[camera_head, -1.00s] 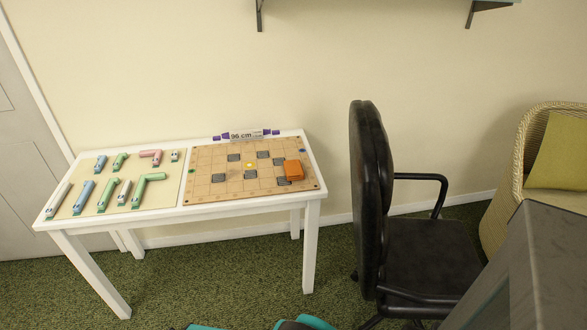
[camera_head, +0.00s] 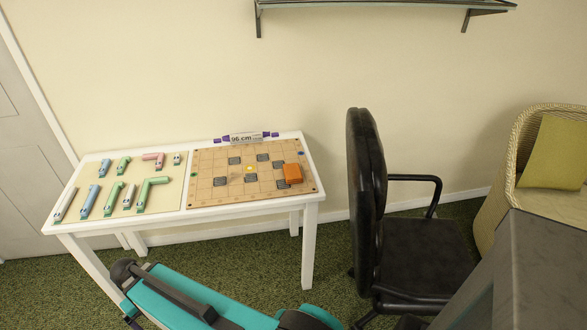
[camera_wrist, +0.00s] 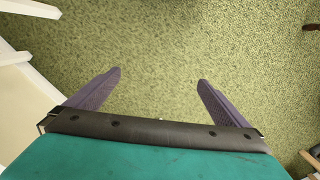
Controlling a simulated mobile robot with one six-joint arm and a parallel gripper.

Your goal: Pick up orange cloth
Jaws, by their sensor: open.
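The orange cloth (camera_head: 292,174) looks like a small folded block. It lies on the right part of the tan game board (camera_head: 218,190), on the white table (camera_head: 255,209). In the head view my teal arm reaches in from the bottom, in front of the table and lower than its top. In the wrist view my gripper (camera_wrist: 160,86) is open and empty, with two purple-grey fingers apart over the green carpet. The cloth does not show in the wrist view.
Several pastel game pieces (camera_head: 154,194) lie on a mat at the table's left. A sign with purple ends (camera_head: 246,138) stands at the back edge. A black chair (camera_head: 420,250) is right of the table, with a wicker seat (camera_head: 510,180) beyond. A shelf (camera_head: 385,5) hangs above.

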